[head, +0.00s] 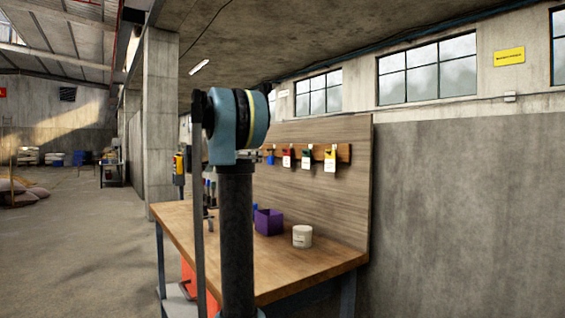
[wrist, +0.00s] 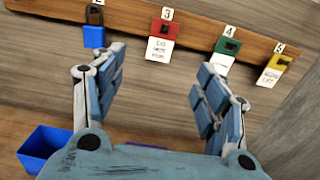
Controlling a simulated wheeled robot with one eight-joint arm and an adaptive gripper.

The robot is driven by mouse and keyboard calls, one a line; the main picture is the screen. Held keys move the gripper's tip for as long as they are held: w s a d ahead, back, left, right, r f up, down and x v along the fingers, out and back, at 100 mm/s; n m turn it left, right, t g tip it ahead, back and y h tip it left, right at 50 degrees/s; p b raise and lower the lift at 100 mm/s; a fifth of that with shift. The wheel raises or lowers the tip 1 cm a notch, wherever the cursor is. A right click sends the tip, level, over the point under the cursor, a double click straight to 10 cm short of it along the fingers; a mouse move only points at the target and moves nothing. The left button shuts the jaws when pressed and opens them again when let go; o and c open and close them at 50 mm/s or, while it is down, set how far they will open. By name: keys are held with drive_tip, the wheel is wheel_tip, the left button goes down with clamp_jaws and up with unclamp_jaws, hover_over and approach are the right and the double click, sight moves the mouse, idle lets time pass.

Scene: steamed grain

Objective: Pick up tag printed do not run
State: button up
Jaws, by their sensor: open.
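A red tag (wrist: 163,33) with a white printed label hangs below the number 3 on the wooden rail. Its small print looks like three short lines, the first starting with "D"; I cannot read it surely. The red tag also shows on the back board in the head view (head: 288,157). My gripper (wrist: 161,64) is open and empty, its two blue-padded fingers spread to the left and right below the red tag. It does not appear to touch any tag.
Beside the red tag hang a blue padlock-like item (wrist: 94,34), a green tag (wrist: 227,47) and a yellow tag (wrist: 274,68). A blue bin (wrist: 47,146) is at lower left. On the workbench (head: 300,262) stand a purple bin (head: 268,222) and a white canister (head: 302,236).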

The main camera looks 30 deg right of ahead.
approach(286, 155)
drive_tip(key=d, duration=0.3)
drive_tip(key=shift+w+d, duration=0.2)
drive_tip(key=shift+d, duration=0.75)
drive_tip(key=shift+w+d, duration=0.2)
drive_tip(key=shift+d, duration=0.75)
drive_tip(key=shift+w+d, duration=0.15)
drive_tip(key=shift+d, duration=0.8)
drive_tip(key=shift+f, duration=0.1)
drive_tip(key=shift+c, duration=0.6)
drive_tip(key=c, duration=0.8)
